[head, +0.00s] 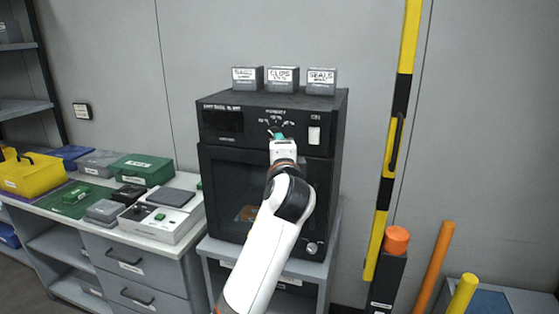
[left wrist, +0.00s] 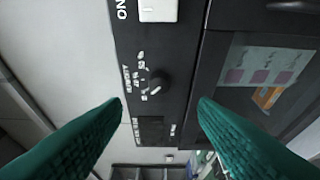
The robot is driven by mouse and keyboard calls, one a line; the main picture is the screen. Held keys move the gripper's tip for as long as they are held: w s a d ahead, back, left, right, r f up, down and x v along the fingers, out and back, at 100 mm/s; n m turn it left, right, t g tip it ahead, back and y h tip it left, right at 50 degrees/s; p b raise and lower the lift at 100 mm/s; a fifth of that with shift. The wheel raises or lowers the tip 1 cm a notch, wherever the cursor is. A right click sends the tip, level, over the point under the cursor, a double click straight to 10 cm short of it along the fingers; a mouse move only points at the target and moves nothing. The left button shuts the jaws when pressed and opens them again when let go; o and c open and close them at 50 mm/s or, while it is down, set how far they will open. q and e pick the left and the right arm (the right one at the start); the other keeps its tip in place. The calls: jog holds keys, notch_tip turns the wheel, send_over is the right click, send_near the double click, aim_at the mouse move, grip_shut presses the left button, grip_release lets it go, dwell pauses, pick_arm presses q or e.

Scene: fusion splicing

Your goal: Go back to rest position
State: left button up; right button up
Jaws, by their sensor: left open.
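My left gripper (head: 277,135) is at the front panel of a black cabinet (head: 322,170), in front of its humidity dial. In the left wrist view its two green fingers (left wrist: 160,112) are spread apart with nothing between their tips. The dark dial knob (left wrist: 157,82) shows beyond the fingertips, in line with the gap. I cannot tell whether a finger touches the panel. The white switch (head: 314,135) marked ON sits right of the gripper; it also shows at the top of the left wrist view (left wrist: 158,10). My right gripper is not in view.
Three labelled grey boxes (head: 283,80) stand on the cabinet. On the left, a white-topped bench (head: 131,236) holds a yellow bin (head: 32,175), a green case (head: 142,169) and a grey device (head: 160,218).

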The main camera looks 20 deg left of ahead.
pick_arm(q)
jog(key=shift+s+d, duration=0.2)
jog(key=shift+s, duration=0.4)
notch_tip(320, 180, down, 30)
jog(key=w+d+g+h, duration=0.1)
jog(key=w+g+h, duration=0.1)
jog(key=g+h, duration=0.2)
jog(key=s+a+f+n+g+h, duration=0.1)
jog(key=s+f+g, duration=0.1)
jog(key=s+f, duration=0.65)
jog(key=s+f+n+g, duration=0.2)
jog(key=s+f, duration=0.2)
jog(key=f, duration=1)
jog(key=s+a+f+n+g+h, duration=0.1)
jog(key=s+f+g, duration=0.1)
jog(key=s+f, duration=0.65)
jog(key=s+a+f+n+g, duration=0.1)
jog(key=s+f+n+g, duration=0.1)
jog(key=s+f, duration=0.5)
jog(key=s+a+f+n+g, duration=0.2)
jog(key=s+f, duration=0.5)
jog(key=s, duration=1.2)
jog(key=s+a+f+n+g, duration=0.1)
jog(key=s+a+f+n, duration=0.1)
jog(key=s+f, duration=0.5)
jog(key=s+n, duration=0.1)
jog(key=s, duration=0.5)
jog(key=shift+s+a+f+g, duration=0.2)
jog(key=shift+s+a+g, duration=0.1)
jog(key=shift+g, duration=0.1)
